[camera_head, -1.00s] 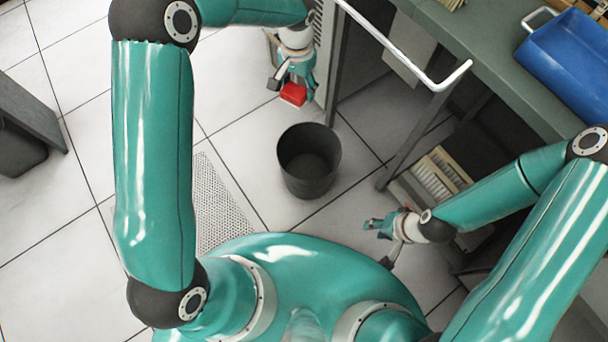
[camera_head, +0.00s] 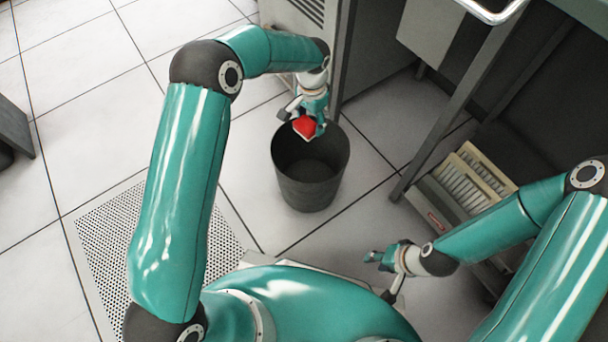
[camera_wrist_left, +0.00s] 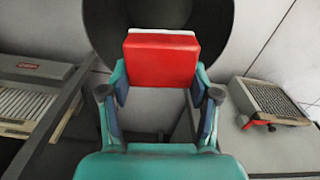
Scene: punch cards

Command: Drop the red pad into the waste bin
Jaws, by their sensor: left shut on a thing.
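The red pad (camera_head: 305,127) is a small red block with a pale edge, also seen in the left wrist view (camera_wrist_left: 160,62). My left gripper (camera_head: 308,122) is shut on it, with a finger on each side. In the head view the pad overlaps the far rim of the waste bin. The waste bin (camera_head: 309,188) is a dark, round, open-topped bin standing on the floor; its dark opening (camera_wrist_left: 108,22) shows behind the pad in the wrist view. I cannot tell the pad's height over the rim. My right gripper (camera_head: 378,259) is right of the bin and lower in the picture; its jaws are unclear.
A grey cabinet (camera_head: 375,50) stands just behind the bin. A table leg (camera_head: 445,125) and a tray of cards (camera_head: 470,180) are to the right. A perforated floor panel (camera_head: 110,235) lies to the left. Tiled floor left of the bin is clear.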

